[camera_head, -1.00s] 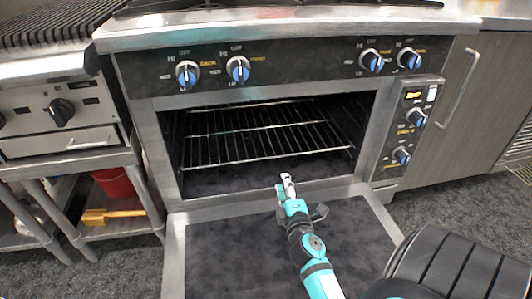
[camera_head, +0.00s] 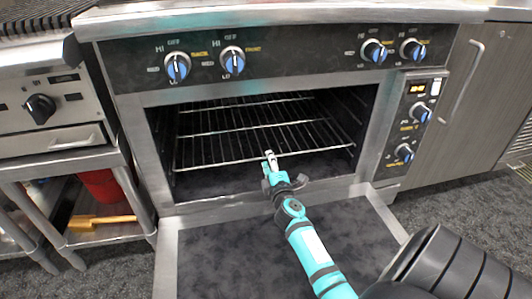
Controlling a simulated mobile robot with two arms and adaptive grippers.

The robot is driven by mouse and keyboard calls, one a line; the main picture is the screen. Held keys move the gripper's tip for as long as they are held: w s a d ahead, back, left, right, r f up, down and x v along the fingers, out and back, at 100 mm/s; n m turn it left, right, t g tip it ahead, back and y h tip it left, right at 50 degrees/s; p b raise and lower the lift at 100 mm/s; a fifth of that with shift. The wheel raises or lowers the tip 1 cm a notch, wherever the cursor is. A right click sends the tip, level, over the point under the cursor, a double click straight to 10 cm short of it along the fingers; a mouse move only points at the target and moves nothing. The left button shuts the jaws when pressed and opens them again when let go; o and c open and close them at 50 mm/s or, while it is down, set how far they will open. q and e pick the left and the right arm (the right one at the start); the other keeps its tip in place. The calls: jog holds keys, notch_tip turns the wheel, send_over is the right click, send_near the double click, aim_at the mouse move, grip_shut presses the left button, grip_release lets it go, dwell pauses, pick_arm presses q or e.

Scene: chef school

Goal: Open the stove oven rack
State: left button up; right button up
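The wire oven rack (camera_head: 225,143) sits inside the open oven (camera_head: 265,189), level, with its front bar near the oven mouth. The oven door (camera_head: 235,258) is folded down flat in front. My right gripper (camera_head: 270,156) reaches in over the door from the lower right. Its narrow tips overlap the middle of the rack's front bar in the picture. I cannot tell whether they touch the bar or whether the fingers are open or shut. My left gripper is not in view.
The stove's control panel with blue knobs (camera_head: 232,60) is above the oven opening. At left is a grill stand with a lower shelf holding a red bucket (camera_head: 101,184) and a yellow-handled tool (camera_head: 101,220). A grey cabinet (camera_head: 490,95) stands at right.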

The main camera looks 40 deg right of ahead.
aim_at(266, 150)
jog(key=b+x, duration=0.1)
jog(key=x, duration=0.5)
jog(key=shift+c, duration=0.4)
grip_shut()
